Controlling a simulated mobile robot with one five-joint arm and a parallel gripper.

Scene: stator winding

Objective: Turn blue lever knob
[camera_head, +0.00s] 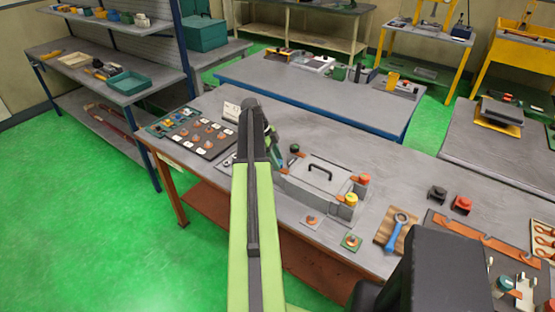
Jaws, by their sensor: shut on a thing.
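My green and black arm reaches over the workbench and covers its middle. My gripper (275,158) is at the arm's far end, low by the left end of a grey box (312,183). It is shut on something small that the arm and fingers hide. The box has a black handle on its lid, and an orange knob (363,179) and a yellow knob (351,199) at its right end.
A dark board with several small parts (197,134) lies left of my arm. My own dark body part blocks the lower right.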

